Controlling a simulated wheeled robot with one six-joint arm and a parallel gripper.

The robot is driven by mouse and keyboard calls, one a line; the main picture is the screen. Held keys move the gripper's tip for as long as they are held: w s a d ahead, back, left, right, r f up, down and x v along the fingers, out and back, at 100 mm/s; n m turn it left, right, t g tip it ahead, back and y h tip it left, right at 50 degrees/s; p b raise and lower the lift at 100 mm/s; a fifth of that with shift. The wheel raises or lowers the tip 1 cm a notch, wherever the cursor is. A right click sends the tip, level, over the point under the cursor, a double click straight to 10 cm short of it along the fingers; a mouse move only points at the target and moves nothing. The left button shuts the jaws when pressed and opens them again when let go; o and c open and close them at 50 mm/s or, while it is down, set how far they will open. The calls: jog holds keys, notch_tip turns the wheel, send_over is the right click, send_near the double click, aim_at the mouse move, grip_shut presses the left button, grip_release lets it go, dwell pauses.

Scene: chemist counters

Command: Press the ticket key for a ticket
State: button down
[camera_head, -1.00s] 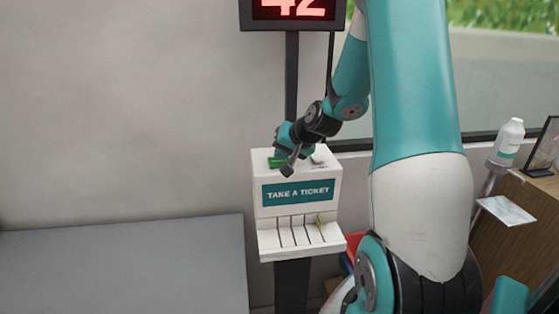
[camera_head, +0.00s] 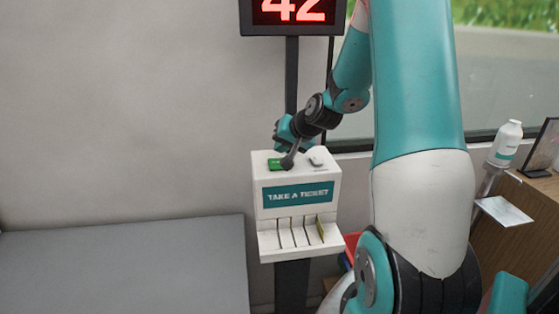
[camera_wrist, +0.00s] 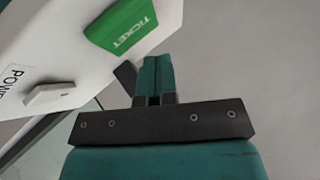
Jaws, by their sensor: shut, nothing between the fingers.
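The white ticket dispenser (camera_head: 262,188) stands on a dark post and reads "TAKE A TICKET". The green ticket key (camera_head: 276,164) is on the left of its top; in the wrist view the key (camera_wrist: 120,26) reads "TICKET". A white key (camera_wrist: 50,95) beside a partly seen "PO..." label is also on the top. My gripper (camera_head: 281,143) is at the rear of the dispenser top, close to the green key. In the wrist view my teal fingers (camera_wrist: 153,74) are together and empty, beside the key and not over its face. I cannot tell their exact height.
A red number display (camera_head: 292,12) showing 42 hangs above the dispenser. Slots line the dispenser's front, with a yellowish slip (camera_head: 321,229) in the right one. A grey surface (camera_head: 120,265) lies left.

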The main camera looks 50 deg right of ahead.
jog(key=shift+r+p, duration=1.25)
jog(key=shift+r, duration=0.75)
jog(key=shift+f, duration=0.1)
jog(key=s+a+n+g+y+b, duration=0.2)
jog(key=a+n, duration=0.2)
jog(key=a, duration=0.7)
jog(key=s+a+n+g+y+b, duration=0.1)
jog(key=s+a+n+y+b, duration=0.15)
jog(key=a, duration=0.85)
jog(key=s+a+n+g+b, duration=0.1)
jog(key=s+a+n+g, duration=0.2)
jog(key=s+a+n, duration=0.2)
jog(key=s+a+n+g+b, duration=0.2)
jog(key=s+a, duration=0.7)
jog(key=s, duration=0.5)
jog(key=n+g, duration=0.1)
jog(key=n, duration=0.1)
jog(key=shift+s+f+n, duration=0.15)
jog(key=shift+f+n, duration=0.15)
jog(key=shift+n, duration=0.05)
